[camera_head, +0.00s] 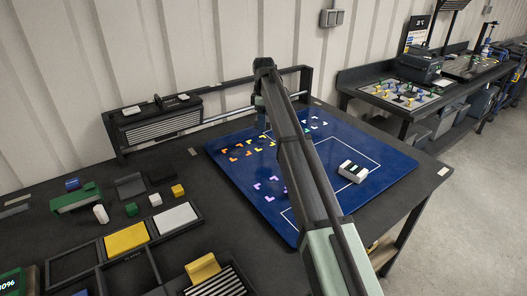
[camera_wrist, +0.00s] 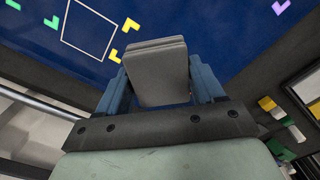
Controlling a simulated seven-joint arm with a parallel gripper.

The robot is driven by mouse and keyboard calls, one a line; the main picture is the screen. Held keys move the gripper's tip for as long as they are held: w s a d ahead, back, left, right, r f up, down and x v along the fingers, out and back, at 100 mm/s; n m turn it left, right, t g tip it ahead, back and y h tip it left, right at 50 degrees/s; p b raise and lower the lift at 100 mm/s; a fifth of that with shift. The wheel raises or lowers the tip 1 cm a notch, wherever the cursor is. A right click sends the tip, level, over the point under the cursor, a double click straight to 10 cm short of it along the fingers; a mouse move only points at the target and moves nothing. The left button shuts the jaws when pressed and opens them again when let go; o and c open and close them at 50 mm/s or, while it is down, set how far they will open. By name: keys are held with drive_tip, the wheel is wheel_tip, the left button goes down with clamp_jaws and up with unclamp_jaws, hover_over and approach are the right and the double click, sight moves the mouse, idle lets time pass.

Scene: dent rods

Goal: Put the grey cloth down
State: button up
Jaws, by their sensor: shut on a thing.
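My gripper (camera_wrist: 160,80) is shut on the grey cloth (camera_wrist: 157,75), a folded slab-like pad held between two blue fingers in the wrist view. The blue mat (camera_wrist: 190,20) lies below and beyond it, with a white outlined area and yellow, green, white and purple corner marks. In the head view my gripper (camera_head: 262,118) hangs over the far left part of the blue mat (camera_head: 385,188), partly hidden by my arm. The cloth cannot be made out in that view. I cannot tell its height above the mat.
A black-and-white block (camera_head: 352,171) sits on the mat's right side. A dark tray holds a yellow panel (camera_head: 126,239) and a pale panel (camera_head: 177,218). Small blocks and a green item (camera_head: 76,196) lie on the left. A rail frame (camera_head: 225,115) runs behind the mat.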

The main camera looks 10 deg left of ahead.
sight(263, 150)
drive_tip(key=shift+f, duration=5.65)
drive_tip(key=shift+f, duration=0.15)
drive_tip(key=o, duration=1)
wheel_tip(263, 150, up, 12)
drive_tip(key=shift+r, duration=0.15)
drive_tip(key=shift+o, duration=0.3)
